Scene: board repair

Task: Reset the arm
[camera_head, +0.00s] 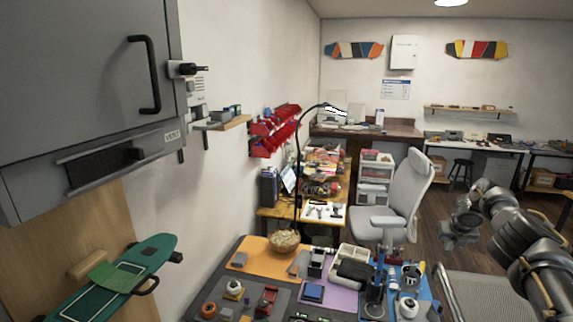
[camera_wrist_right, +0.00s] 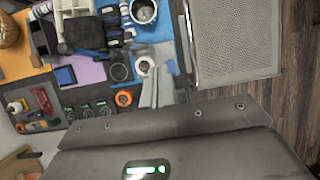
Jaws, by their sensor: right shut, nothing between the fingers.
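My right arm comes in from the right in the head view. Its gripper (camera_head: 458,232) hangs in the air right of the workbench, in front of the wooden floor. In the right wrist view the grey fingers (camera_wrist_right: 158,90) are together and empty. They lie across the view of the bench's edge near a white and orange roll, with no visible contact. My left arm and gripper are not in view.
An office chair (camera_head: 405,195) is behind. A grey cabinet (camera_head: 80,80) fills the upper left.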

